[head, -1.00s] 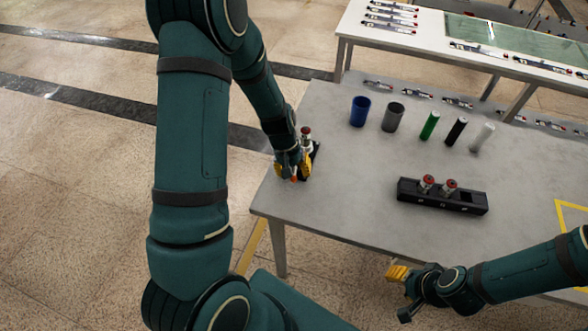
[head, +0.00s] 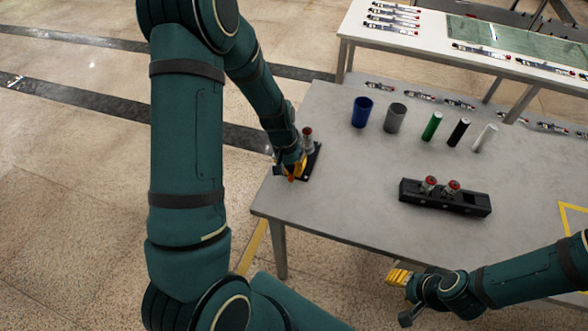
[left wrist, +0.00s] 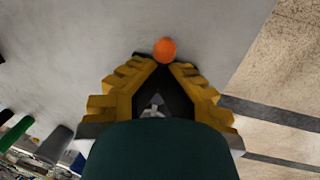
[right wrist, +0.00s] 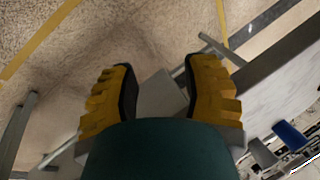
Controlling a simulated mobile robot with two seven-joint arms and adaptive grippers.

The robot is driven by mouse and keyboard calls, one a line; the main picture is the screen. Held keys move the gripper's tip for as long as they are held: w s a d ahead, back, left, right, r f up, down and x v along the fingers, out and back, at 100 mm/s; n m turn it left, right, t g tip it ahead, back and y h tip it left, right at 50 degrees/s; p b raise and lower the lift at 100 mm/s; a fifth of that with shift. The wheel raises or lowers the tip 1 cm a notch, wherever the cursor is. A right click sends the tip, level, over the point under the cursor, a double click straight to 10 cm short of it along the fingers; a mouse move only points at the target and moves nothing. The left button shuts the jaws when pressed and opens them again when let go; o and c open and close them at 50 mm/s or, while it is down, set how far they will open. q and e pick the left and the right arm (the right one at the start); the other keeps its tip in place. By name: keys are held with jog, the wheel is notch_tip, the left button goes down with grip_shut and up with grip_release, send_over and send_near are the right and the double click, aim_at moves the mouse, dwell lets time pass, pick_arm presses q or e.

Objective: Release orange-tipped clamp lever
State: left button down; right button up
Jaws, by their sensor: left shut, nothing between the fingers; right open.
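The orange lever tip (left wrist: 165,50) shows just beyond my left fingertips in the left wrist view. In the head view the orange tip (head: 291,178) is a small spot at the fingers' lower side. My left gripper (head: 297,170) is shut and empty, low over the clamp's black base plate (head: 314,163) at the table's left end. The lever's shaft is hidden; I cannot tell whether the fingers touch it. A silver cylinder with a red top (head: 308,138) stands upright on the plate behind the gripper. My right gripper (right wrist: 160,90) is open and empty beyond the table's front edge.
On the grey table (head: 350,190), a black holder (head: 466,205) bears two red-topped cylinders. A blue cup (head: 361,112), a grey cup (head: 395,118) and green, black and white cylinders stand at the back. The table's middle is clear.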

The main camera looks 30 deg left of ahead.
pick_arm(q)
jog(key=shift+s+f, duration=0.15)
jog(key=shift+s, duration=0.05)
jog(key=c, duration=1)
grip_release()
jog(key=shift+w, duration=0.1)
jog(key=shift+a+r, duration=0.1)
jog(key=shift+r, duration=0.45)
notch_tip(320, 180, up, 11)
jog(key=a, duration=0.2)
jog(key=shift+s, duration=0.3)
jog(key=shift+f, duration=0.1)
